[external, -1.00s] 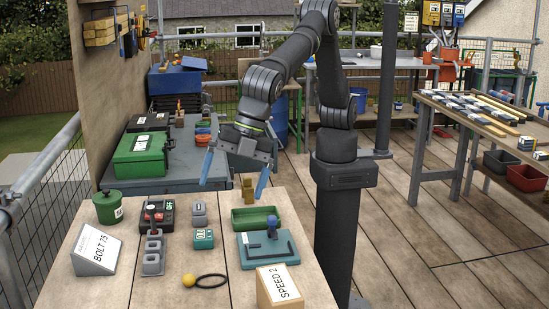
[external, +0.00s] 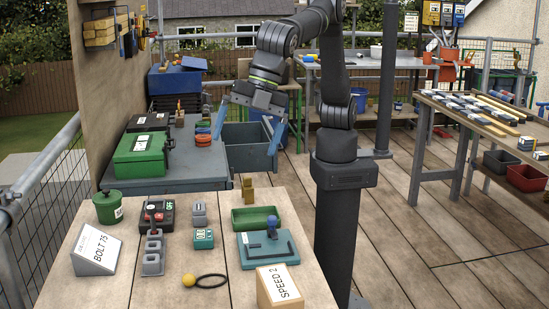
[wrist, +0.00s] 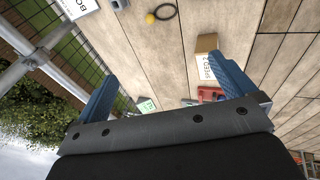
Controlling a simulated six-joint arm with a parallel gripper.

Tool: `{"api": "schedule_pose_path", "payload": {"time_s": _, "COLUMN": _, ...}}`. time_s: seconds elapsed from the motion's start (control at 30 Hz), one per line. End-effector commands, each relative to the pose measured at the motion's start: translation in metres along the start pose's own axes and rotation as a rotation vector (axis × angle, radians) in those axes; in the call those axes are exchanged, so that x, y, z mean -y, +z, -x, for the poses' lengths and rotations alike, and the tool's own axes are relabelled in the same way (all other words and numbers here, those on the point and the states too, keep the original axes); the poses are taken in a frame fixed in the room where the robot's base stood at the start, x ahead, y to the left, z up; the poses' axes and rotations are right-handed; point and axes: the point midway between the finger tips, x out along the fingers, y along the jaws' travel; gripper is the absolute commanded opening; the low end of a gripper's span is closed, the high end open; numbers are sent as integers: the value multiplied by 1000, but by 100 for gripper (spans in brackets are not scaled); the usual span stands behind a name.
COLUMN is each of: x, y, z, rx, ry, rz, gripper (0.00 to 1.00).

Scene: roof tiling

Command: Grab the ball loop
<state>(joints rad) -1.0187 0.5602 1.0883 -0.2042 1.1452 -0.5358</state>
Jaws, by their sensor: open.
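The ball loop lies flat on the near wooden bench: a yellow ball (external: 188,280) with a thin black loop (external: 212,281) to its right. In the wrist view the yellow ball (wrist: 150,18) and its loop (wrist: 165,11) show near the top edge. My gripper (external: 243,147) is open and empty, its two blue fingers apart. It hangs high beyond the bench's far edge, near the blue-grey cabinet, well away from the ball loop.
The bench holds a BOLT 75 sign (external: 95,252), a SPEED 2 block (external: 277,287), grey blocks (external: 153,256), a green tray (external: 255,217), a teal plate with a blue knob (external: 268,247) and a green pot (external: 107,208). Bench in front of the ball is clear.

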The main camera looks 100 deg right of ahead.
Motion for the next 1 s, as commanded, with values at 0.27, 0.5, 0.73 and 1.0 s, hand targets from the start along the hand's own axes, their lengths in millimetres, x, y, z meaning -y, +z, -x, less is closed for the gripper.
{"api": "schedule_pose_path", "payload": {"time_s": 0.27, "x": 0, "y": 0, "z": 0, "rx": 0, "ry": 0, "rz": 0, "gripper": 100}}
{"api": "schedule_pose_path", "payload": {"time_s": 0.5, "x": 0, "y": 0, "z": 0, "rx": 0, "ry": 0, "rz": 0, "gripper": 71}}
{"api": "schedule_pose_path", "payload": {"time_s": 0.73, "x": 0, "y": 0, "z": 0, "rx": 0, "ry": 0, "rz": 0, "gripper": 48}}
{"api": "schedule_pose_path", "payload": {"time_s": 1.0, "x": -2, "y": -2, "z": -9, "rx": 4, "ry": 0, "rz": -60, "gripper": 48}}
